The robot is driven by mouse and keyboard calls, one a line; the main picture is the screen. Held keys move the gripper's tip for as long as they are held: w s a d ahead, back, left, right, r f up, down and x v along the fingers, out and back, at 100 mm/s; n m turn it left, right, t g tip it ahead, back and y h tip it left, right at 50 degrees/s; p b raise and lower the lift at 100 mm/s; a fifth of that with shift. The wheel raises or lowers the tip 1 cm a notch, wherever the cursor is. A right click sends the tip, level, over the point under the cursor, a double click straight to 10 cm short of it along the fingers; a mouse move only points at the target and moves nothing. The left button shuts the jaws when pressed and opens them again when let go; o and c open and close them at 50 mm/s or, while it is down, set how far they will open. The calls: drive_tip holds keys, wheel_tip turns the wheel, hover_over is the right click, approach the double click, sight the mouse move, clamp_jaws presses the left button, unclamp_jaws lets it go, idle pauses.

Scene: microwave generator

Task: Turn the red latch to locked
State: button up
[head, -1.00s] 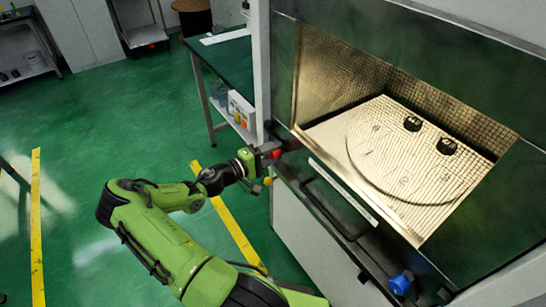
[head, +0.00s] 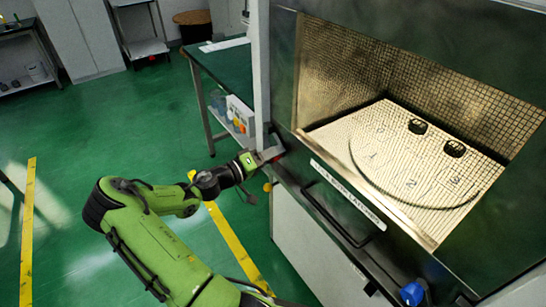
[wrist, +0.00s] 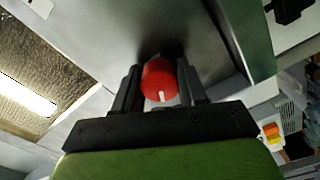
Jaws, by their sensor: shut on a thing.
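The red latch (wrist: 158,84) is a round red knob with a white mark in the wrist view. The mark points toward the bottom of that picture. My gripper (wrist: 158,90) has its two dark fingers on either side of the knob, shut on it. In the head view my gripper (head: 268,154) is at the left front edge of the microwave generator (head: 365,215), and it mostly hides the latch there.
The generator's chamber is open, with a round numbered plate (head: 412,172) and two black objects (head: 436,137) inside. A black handle bar (head: 335,217) and a blue knob (head: 412,292) are on its front. A green-topped table (head: 222,75) stands behind at left.

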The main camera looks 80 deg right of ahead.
drive_tip(key=shift+f, duration=0.15)
drive_tip(key=o, duration=1)
drive_tip(key=shift+o, duration=0.2)
drive_tip(key=p+v, duration=0.2)
drive_tip(key=v, duration=1.4)
drive_tip(key=shift+p, duration=0.3)
drive_tip(key=shift+d, duration=0.15)
